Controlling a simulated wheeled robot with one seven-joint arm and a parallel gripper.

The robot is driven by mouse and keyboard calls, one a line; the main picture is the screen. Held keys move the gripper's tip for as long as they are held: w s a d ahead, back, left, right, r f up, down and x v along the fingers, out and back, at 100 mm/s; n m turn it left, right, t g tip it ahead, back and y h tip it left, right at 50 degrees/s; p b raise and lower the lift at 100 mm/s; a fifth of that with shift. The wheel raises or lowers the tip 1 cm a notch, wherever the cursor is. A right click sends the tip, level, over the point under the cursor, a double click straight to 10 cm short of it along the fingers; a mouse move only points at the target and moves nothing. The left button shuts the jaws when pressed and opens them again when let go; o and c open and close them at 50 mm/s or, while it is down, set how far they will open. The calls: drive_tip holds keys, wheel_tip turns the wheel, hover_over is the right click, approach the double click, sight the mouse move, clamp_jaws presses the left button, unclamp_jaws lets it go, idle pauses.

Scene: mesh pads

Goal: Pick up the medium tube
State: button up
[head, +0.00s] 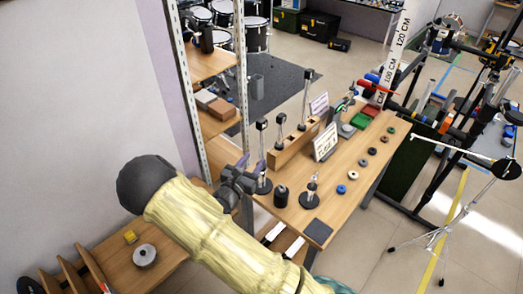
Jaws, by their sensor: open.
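Several slim clear tubes with black caps stand upright near the left side of the wooden table. One tall tube (306,98) and one shorter tube (280,130) rise from a wooden block rack (296,146). Another tube (262,143) stands on a round black base at the near end of the rack. By height the shorter tube in the rack could be the medium one, but I cannot tell for sure. My gripper (252,164) is open and empty, beside the near tube's left side. Whether it touches that tube cannot be told.
The wooden table (345,190) also holds a black jar (281,196), a small stand (310,193), a white sign (325,143), a dark square pad (318,232) and several small rings along the right edge.

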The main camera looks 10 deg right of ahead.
sight(260, 149)
drive_tip(key=x, duration=0.4)
drive_tip(key=shift+d+p, duration=0.1)
drive_tip(key=shift+p, duration=0.25)
drive_tip(key=shift+p+x, duration=1.1)
drive_tip(key=shift+x, duration=1.55)
drive_tip(key=shift+w+a, duration=0.1)
drive_tip(key=shift+a, duration=0.15)
drive_tip(key=shift+r, duration=0.1)
clamp_jaws()
